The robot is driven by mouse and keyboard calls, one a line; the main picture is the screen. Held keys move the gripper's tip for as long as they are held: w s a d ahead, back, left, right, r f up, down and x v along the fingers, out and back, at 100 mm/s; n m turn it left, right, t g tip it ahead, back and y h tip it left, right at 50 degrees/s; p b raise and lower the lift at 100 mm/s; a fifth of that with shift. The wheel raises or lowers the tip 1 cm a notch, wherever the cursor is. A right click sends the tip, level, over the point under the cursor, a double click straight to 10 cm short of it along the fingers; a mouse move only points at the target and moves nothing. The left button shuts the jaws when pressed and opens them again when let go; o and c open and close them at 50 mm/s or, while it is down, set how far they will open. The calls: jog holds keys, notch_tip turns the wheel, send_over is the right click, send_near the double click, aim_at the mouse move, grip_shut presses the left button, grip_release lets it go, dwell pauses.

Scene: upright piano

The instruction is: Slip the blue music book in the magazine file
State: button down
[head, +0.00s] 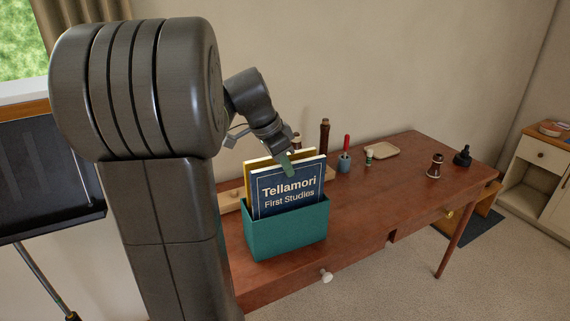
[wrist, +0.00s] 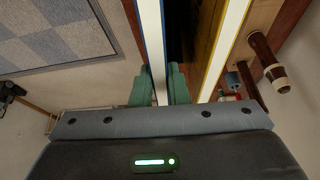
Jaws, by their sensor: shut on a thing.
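The blue music book (head: 285,190), lettered "Tellamori First Studies", stands upright with its lower part behind the front wall of the teal magazine file (head: 287,232). Its bottom edge is hidden, so I cannot tell how deep it sits. My gripper (head: 289,165) is shut on the book's top edge, with green fingers on either side. In the wrist view, the fingers of my gripper (wrist: 160,88) pinch the white page edge of the blue book (wrist: 150,30). A yellow book (head: 252,165) stands just behind it, and shows right of the fingers in the wrist view (wrist: 222,45).
The file stands near the front edge of the wooden desk (head: 390,190). Behind are a blue cup (head: 344,162) with a red-handled item, a dark wooden cylinder (head: 324,136) and a beige tray (head: 381,150). A brown bottle-like item (head: 435,166) stands right. The middle desktop is clear.

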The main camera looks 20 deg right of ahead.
jog(key=c, duration=1.3)
grip_release()
jog(key=shift+r, duration=0.15)
jog(key=p+v, duration=0.1)
jog(key=v, duration=1.2)
jog(key=shift+a+r, duration=0.15)
jog(key=shift+r, duration=0.1)
jog(key=b+x, duration=0.1)
jog(key=x, duration=1.3)
jog(key=shift+r, duration=0.25)
jog(key=shift+a+r, duration=0.1)
